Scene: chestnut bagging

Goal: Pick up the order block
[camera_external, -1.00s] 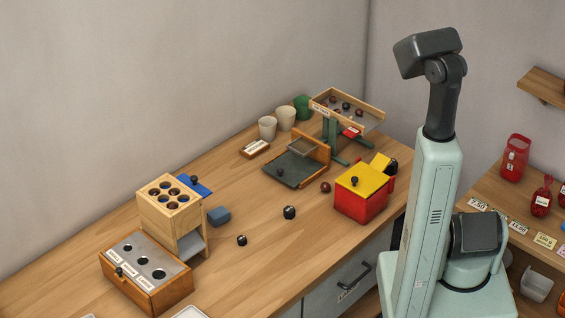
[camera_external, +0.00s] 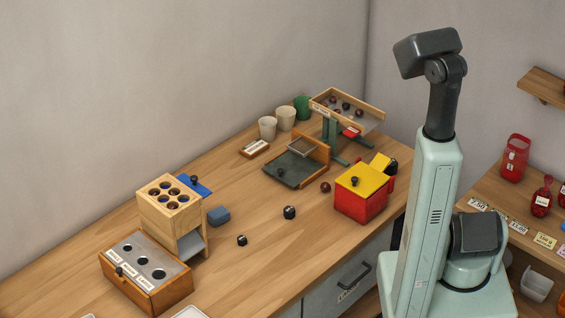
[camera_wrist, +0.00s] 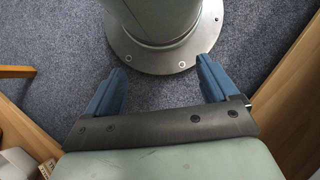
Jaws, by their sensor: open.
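No block in view is clearly labelled as the order block, and I cannot tell which it is. A small wooden block with a pale labelled top (camera_external: 255,147) lies on the bench left of the grey-green tray. The gripper fingers cannot be made out in the external view.
On the bench stand a wooden dispenser (camera_external: 170,193), a box with round holes (camera_external: 160,290), a red box with yellow lid (camera_external: 358,205), a grey-green tray (camera_external: 285,172), a sloped sorter (camera_external: 373,125) and cups (camera_external: 267,129). The front middle is mostly clear.

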